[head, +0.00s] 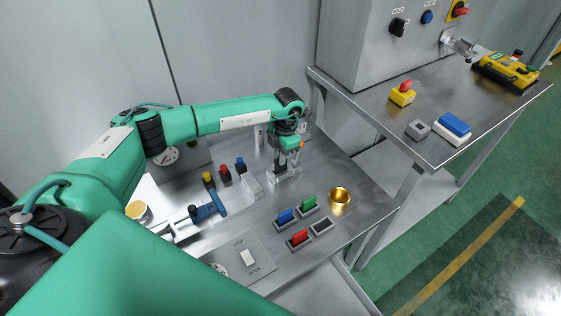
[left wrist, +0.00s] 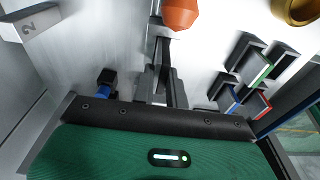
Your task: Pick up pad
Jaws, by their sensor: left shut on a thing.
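My left gripper (head: 281,176) points down over the middle of the metal bench and is shut on a small grey piece, which I take to be the pad. The fingers mostly hide it, and I cannot tell if it touches the bench. In the left wrist view the gripper's fingers (left wrist: 164,88) are close together. Grey holders with a blue (head: 286,216), a green (head: 308,202) and a red piece (head: 299,237) stand to the right of the gripper and nearer. A fourth holder (head: 321,226) looks empty. My right gripper is not in view.
A gold ring (head: 339,197) lies right of the holders. Black, yellow, red and blue-topped pegs and a blue handle (head: 209,207) stand left of the gripper. A switch plate (head: 243,260) lies in front. A higher side table (head: 470,150) and a cabinet (head: 375,50) stand right.

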